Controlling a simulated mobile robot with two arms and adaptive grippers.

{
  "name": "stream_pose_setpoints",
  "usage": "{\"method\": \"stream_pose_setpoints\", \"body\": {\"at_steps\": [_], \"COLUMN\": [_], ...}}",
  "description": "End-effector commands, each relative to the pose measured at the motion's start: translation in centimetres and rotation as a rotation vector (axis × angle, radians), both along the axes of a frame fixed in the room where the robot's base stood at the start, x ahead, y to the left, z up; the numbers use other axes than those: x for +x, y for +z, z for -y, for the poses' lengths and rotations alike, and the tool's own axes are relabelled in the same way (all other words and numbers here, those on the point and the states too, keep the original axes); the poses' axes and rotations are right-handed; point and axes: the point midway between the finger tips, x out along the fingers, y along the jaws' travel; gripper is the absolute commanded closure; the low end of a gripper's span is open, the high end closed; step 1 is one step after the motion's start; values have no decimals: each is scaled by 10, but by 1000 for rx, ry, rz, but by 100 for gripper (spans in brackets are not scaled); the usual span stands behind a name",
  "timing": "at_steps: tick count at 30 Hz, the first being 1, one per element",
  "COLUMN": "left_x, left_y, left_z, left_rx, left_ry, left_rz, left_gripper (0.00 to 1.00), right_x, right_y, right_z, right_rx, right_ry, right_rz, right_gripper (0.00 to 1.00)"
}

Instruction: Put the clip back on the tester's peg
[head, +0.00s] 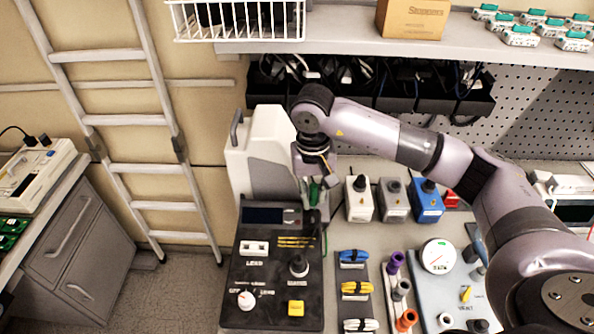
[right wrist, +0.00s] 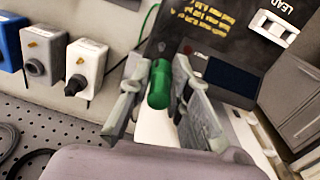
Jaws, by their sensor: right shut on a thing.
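The tester (head: 262,285) is a dark panel on the bench with a display, switches, a dial and a yellow button. A dark upright post with a pale collar (head: 299,266) on its right side looks like the peg. My right gripper (head: 315,197) is over the tester's far right corner. It is shut on the green clip (right wrist: 159,86), which sits between the two fingers in the right wrist view. A thin cable hangs by the tester's right edge. The clip's jaws are hidden. My left gripper is out of view.
A white and grey machine (head: 262,150) stands behind the tester. White, grey and blue boxes (head: 427,200) stand to the right at the back. A strip of coiled leads (head: 355,287) and a gauge plate (head: 437,255) lie right of the tester. A shelf (head: 400,35) overhangs the back.

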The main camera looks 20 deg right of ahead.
Motion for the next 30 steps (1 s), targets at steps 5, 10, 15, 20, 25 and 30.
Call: {"method": "stream_pose_setpoints", "body": {"at_steps": [5,10,15,20,25,30], "left_x": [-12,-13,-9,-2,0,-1], "left_y": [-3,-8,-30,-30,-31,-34], "left_z": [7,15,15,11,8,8], "left_rx": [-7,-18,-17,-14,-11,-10], "left_ry": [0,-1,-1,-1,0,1], "left_rz": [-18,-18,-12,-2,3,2], "left_gripper": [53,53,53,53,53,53], "right_x": [0,0,0,0,0,0], "right_y": [-8,-23,-43,-43,-44,-45], "right_z": [0,0,0,0,0,0], "right_rx": [1,1,1,1,1,1], "right_ry": [-2,-1,-1,-1,-1,-1], "right_rz": [-3,-2,0,0,-1,0], "right_gripper": [100,100,100,100,100,100]}}
